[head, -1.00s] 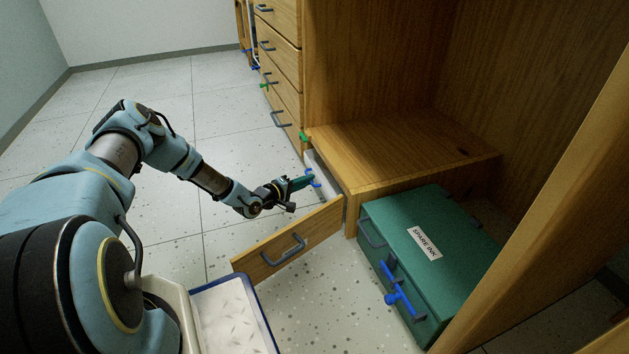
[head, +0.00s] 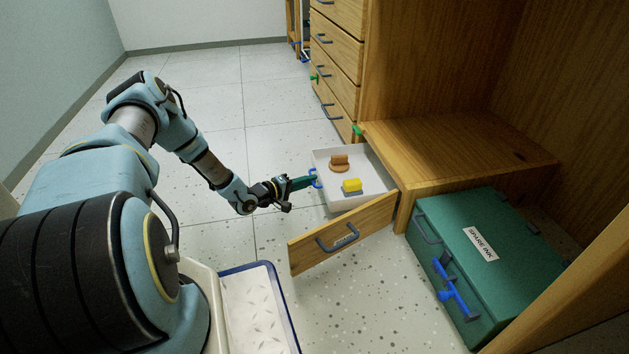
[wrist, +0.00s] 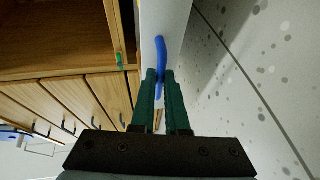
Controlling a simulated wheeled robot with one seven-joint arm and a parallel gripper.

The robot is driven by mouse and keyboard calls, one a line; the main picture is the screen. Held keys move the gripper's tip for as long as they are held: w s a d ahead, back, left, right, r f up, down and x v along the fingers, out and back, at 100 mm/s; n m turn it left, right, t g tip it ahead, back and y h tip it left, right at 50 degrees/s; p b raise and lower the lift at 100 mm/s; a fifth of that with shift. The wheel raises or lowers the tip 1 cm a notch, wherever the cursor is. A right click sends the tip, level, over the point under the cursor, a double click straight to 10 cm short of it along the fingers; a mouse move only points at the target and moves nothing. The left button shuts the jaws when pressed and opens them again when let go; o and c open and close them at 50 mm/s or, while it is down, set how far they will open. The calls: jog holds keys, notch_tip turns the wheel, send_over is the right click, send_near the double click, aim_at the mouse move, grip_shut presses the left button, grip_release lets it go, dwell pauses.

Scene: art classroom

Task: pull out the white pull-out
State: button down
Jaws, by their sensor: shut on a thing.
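The white pull-out (head: 333,196) stands well out of the low part of the wooden cabinet in the head view. A brown object (head: 340,163) and a yellow block (head: 352,185) lie inside it. Its blue handle (head: 314,178) is on its front, facing my arm. My gripper (head: 308,181) is shut on that handle. In the wrist view the green fingers (wrist: 161,88) close around the blue handle (wrist: 161,55), with the white front (wrist: 150,18) just beyond. The pull-out's back end is hidden inside the cabinet.
An open wooden door (head: 340,236) with a grey handle stands right beside the pull-out, on its near side. A green case (head: 480,240) labelled SPARE INK sits to the right. A stack of wooden drawers (head: 335,60) stands behind. The tiled floor (head: 270,130) left of the pull-out is clear.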

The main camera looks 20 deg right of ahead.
jog(key=c, duration=0.9)
grip_release()
jog(key=p+v, duration=0.4)
jog(key=v, duration=0.7)
